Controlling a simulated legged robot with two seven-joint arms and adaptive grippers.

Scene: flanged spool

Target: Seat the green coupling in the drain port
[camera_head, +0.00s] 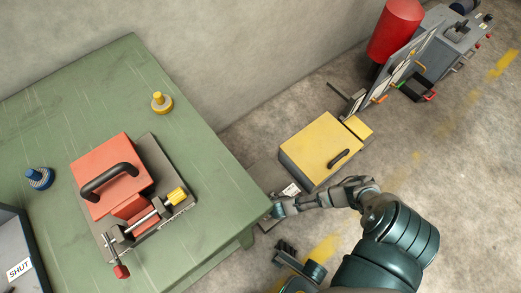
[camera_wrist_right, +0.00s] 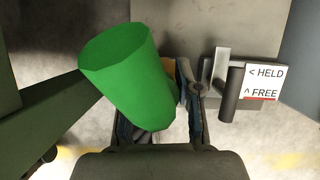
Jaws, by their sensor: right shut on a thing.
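The green coupling (camera_wrist_right: 125,80) is a plain tapered tube, large in the right wrist view and tilted, its wider end up and left. My right gripper (camera_wrist_right: 165,105) is shut on it, and the coupling hides much of the left finger. In the head view my right gripper (camera_head: 275,211) is low beside the table's right edge; I cannot make out the coupling there. A dark jaw-like part (camera_head: 288,258) at the bottom of the head view may be my left gripper; its opening is unclear. I cannot pick out the drain port in either view.
The green table (camera_head: 205,130) carries a red block with a black handle (camera_head: 112,172), a clamp, a yellow knob (camera_head: 161,102) and a blue knob (camera_head: 39,178). A HELD/FREE label (camera_wrist_right: 264,82) is beside a dark lever.

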